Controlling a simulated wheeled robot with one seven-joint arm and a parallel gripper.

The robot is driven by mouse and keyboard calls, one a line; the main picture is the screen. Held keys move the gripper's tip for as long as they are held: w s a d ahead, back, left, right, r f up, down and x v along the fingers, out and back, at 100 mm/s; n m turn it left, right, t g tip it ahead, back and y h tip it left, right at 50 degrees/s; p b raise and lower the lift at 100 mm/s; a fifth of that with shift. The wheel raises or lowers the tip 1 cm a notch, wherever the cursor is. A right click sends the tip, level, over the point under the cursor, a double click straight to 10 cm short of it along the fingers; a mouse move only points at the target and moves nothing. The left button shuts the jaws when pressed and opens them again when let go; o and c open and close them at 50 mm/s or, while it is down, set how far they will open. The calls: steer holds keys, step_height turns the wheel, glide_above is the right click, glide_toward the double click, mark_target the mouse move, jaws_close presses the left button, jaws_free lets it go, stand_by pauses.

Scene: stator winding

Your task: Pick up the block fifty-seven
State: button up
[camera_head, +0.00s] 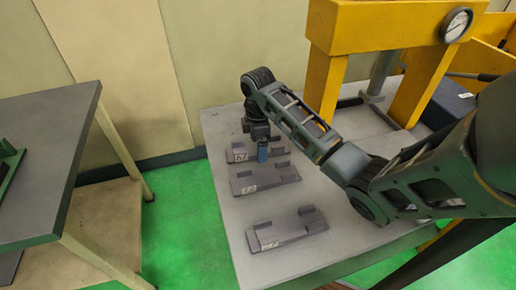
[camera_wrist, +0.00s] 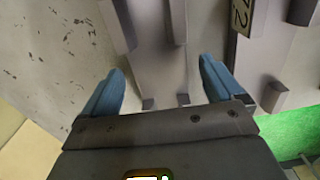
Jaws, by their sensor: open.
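Three grey blocks with raised end pieces and pale number labels lie in a row on the grey table: the far block (camera_head: 277,147), the middle block (camera_head: 266,178) and the near block (camera_head: 288,230). Their labels are too small to read surely, so I cannot tell which is fifty-seven. My gripper (camera_head: 262,152) points down at the far block and partly hides it. In the wrist view my gripper (camera_wrist: 160,88) has its blue fingers apart, with a grey block (camera_wrist: 160,60) between and beyond them. I see no grip on it. A partly cut-off label (camera_wrist: 240,14) shows on grey surface at right.
A yellow press frame (camera_head: 385,30) with a round gauge (camera_head: 456,25) stands at the back right of the table (camera_head: 235,215). A dark box (camera_head: 448,103) is beside it. Another table (camera_head: 45,135) stands at left, across a strip of green floor (camera_head: 185,210).

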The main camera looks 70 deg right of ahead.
steer(key=shift+f, duration=0.4)
steer(key=c, duration=1.6)
steer(key=shift+r, duration=0.1)
